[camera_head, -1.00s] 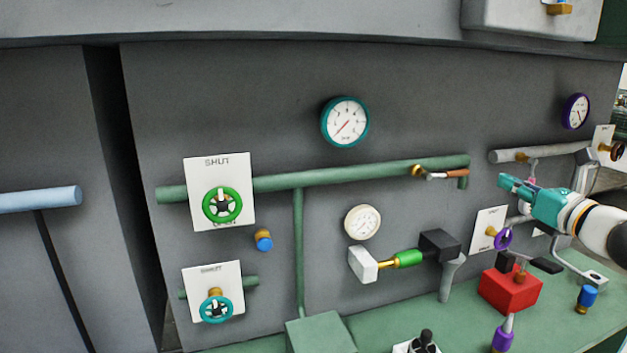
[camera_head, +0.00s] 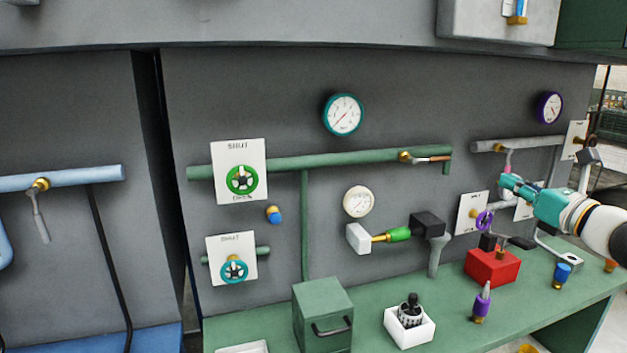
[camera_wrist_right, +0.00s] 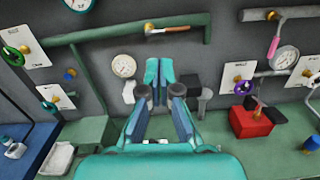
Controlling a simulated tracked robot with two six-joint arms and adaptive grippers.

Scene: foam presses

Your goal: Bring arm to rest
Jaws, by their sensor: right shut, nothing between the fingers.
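My right gripper (camera_head: 509,186) is teal and shut, with nothing between its fingers. In the head view it comes in from the right and is held in the air in front of the grey panel, above the green bench. In the right wrist view its fingertips (camera_wrist_right: 159,72) are together and point at the panel, between the white round gauge (camera_wrist_right: 123,66) and the grey pipework. My left gripper is in neither view.
The panel carries a green valve wheel (camera_head: 242,180), a teal wheel (camera_head: 234,269) and a green pipe (camera_head: 330,159). On the green bench (camera_head: 375,318) stand a red block (camera_head: 492,267), a green box (camera_head: 322,315) and a white holder (camera_head: 409,327).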

